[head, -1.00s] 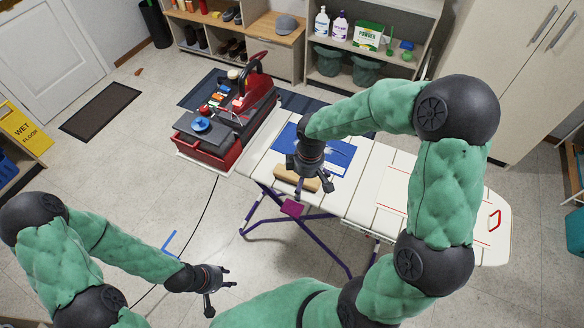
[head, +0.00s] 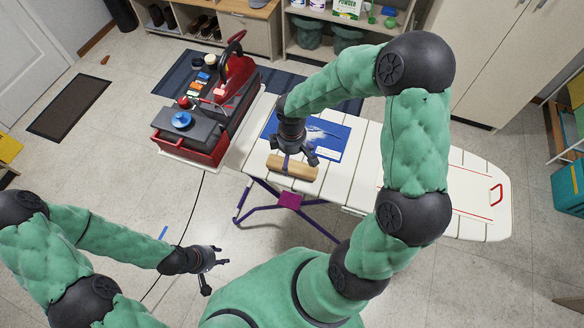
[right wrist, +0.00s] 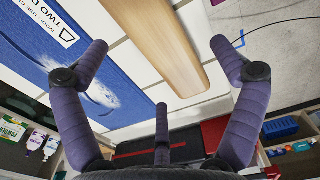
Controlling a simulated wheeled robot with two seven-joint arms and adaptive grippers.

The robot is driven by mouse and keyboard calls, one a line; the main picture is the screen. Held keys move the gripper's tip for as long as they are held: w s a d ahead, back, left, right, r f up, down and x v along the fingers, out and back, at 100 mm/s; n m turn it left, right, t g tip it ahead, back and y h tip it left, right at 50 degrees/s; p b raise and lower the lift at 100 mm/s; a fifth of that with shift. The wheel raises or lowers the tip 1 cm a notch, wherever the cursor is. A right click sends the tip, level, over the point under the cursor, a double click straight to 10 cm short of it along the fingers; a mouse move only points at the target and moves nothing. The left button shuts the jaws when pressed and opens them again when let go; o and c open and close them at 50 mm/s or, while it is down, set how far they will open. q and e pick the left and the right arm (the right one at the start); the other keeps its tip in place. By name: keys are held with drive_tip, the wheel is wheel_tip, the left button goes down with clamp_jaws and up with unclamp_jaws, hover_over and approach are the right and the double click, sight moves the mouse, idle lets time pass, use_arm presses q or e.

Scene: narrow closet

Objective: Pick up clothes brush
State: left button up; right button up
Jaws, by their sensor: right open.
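The clothes brush is a long, light wooden bar (head: 291,168) lying on the near edge of the white ironing board, beside a blue printed sheet. My right gripper (head: 295,158) is open and above the brush, pointing down, with nothing in it. In the right wrist view, the brush (right wrist: 160,42) lies beyond the spread fingers, between the two outer fingertips and clear of them. Its bristles are hidden underneath. My left gripper (head: 208,270) is low at the left, away from the board, with its fingers apart and empty.
The ironing board (head: 462,190) stretches to the right. A red tool box (head: 205,150) with tools stands at its left end. The blue sheet (head: 328,138) lies flat behind the brush. Shelves and a tall cabinet (head: 500,60) stand behind.

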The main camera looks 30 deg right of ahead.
sight(293, 162)
wheel_tip(293, 162, down, 5)
drive_tip(key=shift+s+d+r+b, duration=0.15)
drive_tip(key=shift+r+b, duration=0.05)
drive_tip(key=shift+b, duration=0.4)
drive_tip(key=c, duration=1.3)
drive_tip(key=shift+r, duration=0.15)
drive_tip(key=shift+r+p, duration=0.3)
drive_tip(key=shift+r, duration=0.3)
drive_tip(key=s+d+r, duration=0.1)
drive_tip(key=r, duration=0.1)
drive_tip(key=s+d+r+p, duration=0.1)
drive_tip(key=r, duration=0.2)
drive_tip(key=s+d+r+p, duration=0.1)
drive_tip(key=s+r, duration=0.1)
drive_tip(key=r, duration=0.1)
drive_tip(key=s+d+r, duration=0.1)
drive_tip(key=s, duration=0.1)
drive_tip(key=s+d+r+p, duration=0.1)
drive_tip(key=s+d, duration=0.1)
drive_tip(key=s, duration=0.1)
drive_tip(key=s+d+r+p, duration=0.1)
drive_tip(key=s+d, duration=0.1)
drive_tip(key=shift+s+r, duration=0.3)
drive_tip(key=shift+s, duration=0.05)
drive_tip(key=shift+o, duration=1.2)
drive_tip(key=shift+w, duration=0.1)
drive_tip(key=shift+c, duration=0.3)
